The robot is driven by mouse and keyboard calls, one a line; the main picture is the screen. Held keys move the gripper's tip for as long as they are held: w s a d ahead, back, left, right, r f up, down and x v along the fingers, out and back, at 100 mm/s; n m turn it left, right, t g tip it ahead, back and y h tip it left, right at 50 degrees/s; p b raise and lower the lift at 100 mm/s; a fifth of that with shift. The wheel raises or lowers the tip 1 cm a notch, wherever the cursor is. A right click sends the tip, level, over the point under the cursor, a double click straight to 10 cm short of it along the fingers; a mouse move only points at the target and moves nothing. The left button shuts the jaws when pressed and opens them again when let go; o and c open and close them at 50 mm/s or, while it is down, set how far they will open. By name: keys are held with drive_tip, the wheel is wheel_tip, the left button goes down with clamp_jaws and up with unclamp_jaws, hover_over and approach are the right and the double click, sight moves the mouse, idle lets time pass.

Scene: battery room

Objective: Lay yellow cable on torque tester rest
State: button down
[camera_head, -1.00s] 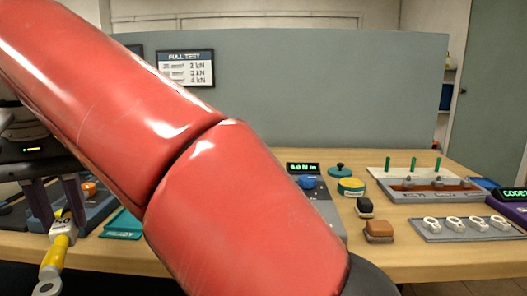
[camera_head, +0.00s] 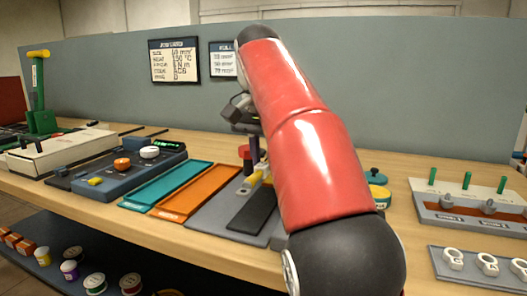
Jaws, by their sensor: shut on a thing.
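My gripper (camera_head: 254,160) is shut on the yellow cable (camera_head: 256,179), which has a pale metal lug at its lower end. Gripper and cable are over the grey base (camera_head: 210,221) with a dark pad (camera_head: 251,214). I cannot tell whether the cable touches it. No label shows to confirm that this base is the torque tester. My red arm hides its right side.
An orange tray (camera_head: 205,195) and a teal tray (camera_head: 160,187) lie left of the grey base. A blue-grey device (camera_head: 122,176) with an orange knob stands farther left. A lug rack (camera_head: 470,207) is on the right. Spools (camera_head: 95,283) sit on a lower shelf.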

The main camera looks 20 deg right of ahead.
drive_tip(key=b, duration=0.2)
hover_over(264, 199)
drive_tip(key=shift+f, duration=2.3)
drive_tip(key=shift+f, duration=0.55)
drive_tip(key=c, duration=1.2)
unclamp_jaws()
drive_tip(key=shift+o, duration=0.2)
drive_tip(key=shift+r, duration=0.1)
